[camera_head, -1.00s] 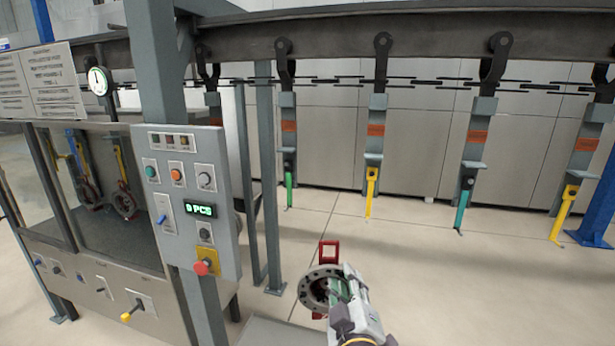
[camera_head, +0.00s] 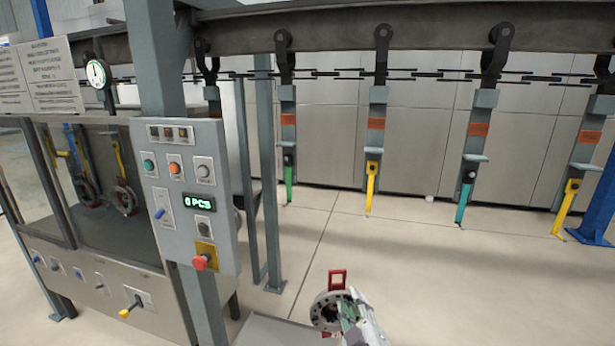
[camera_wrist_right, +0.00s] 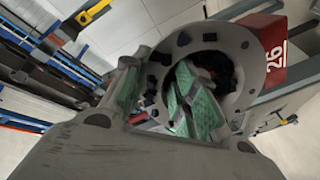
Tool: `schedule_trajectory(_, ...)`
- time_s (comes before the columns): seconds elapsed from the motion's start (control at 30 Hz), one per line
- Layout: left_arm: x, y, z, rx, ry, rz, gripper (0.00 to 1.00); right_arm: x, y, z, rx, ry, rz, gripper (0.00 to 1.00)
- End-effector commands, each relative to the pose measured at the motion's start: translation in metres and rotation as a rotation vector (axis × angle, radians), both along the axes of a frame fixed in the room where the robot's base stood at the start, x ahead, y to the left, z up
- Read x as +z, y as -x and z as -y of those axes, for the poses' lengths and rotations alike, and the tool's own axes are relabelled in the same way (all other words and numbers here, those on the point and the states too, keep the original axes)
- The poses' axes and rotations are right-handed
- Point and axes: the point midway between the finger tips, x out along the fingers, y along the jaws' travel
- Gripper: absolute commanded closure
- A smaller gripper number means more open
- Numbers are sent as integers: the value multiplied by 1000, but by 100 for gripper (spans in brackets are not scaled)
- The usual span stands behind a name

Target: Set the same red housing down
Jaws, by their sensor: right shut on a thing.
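The red housing (camera_head: 337,279) shows at the bottom centre of the head view, as a red frame on a round grey flange with bolt holes. My right gripper (camera_head: 348,316) is shut on it and holds it at the flange. In the right wrist view the gripper's green-padded fingers (camera_wrist_right: 197,103) reach into the flange opening. There the housing's red part (camera_wrist_right: 272,52) carries a white "26". What lies directly under the housing is hidden. My left gripper is not in view.
A grey control panel (camera_head: 187,190) on a post stands left of the housing, beside a glazed cabinet (camera_head: 95,180) with parts inside. Hooks with green, yellow and teal ends, such as the yellow one (camera_head: 371,188), hang from the overhead rail (camera_head: 340,38). Open floor lies to the right.

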Motion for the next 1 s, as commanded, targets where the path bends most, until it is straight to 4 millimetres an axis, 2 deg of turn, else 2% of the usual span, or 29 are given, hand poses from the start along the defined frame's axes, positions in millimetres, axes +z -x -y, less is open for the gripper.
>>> schedule_trajectory(0.1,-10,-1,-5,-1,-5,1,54,-24,-4,14,-13,-5,5,96)
schedule_trajectory(0.53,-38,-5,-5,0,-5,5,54,-106,-10,71,-76,-4,5,96)
schedule_trajectory(0.8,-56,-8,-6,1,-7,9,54,-136,-10,100,-102,-2,8,96)
schedule_trajectory(1.0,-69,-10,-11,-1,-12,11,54,-152,-9,108,-106,-3,8,96)
